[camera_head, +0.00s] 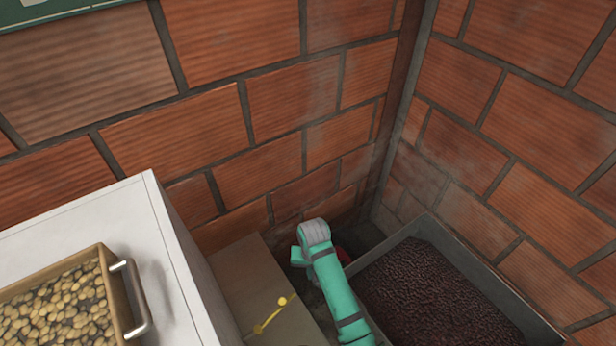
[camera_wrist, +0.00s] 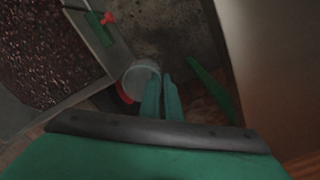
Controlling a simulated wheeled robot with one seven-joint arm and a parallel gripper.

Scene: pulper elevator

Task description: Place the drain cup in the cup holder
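In the wrist view a pale grey round cup (camera_wrist: 140,76), which looks like the drain cup, is just left of my fingertips. A red curved piece (camera_wrist: 124,93) shows at its lower left; I cannot tell if it is the cup holder. My gripper (camera_wrist: 161,78) has its two teal fingers close together with a narrow gap. The left finger overlaps the cup's right rim; I cannot tell whether the fingers grip it. In the head view my arm hides the cup, and a bit of red (camera_head: 343,256) shows beside my arm.
A grey trough of dark beans (camera_head: 430,295) stands right of my arm. A brown box (camera_head: 262,285) and a white cabinet (camera_head: 170,265) bearing a tray of pale beans (camera_head: 117,300) stand left. Brick walls meet behind. A red knob (camera_wrist: 108,18) sits by the trough's edge.

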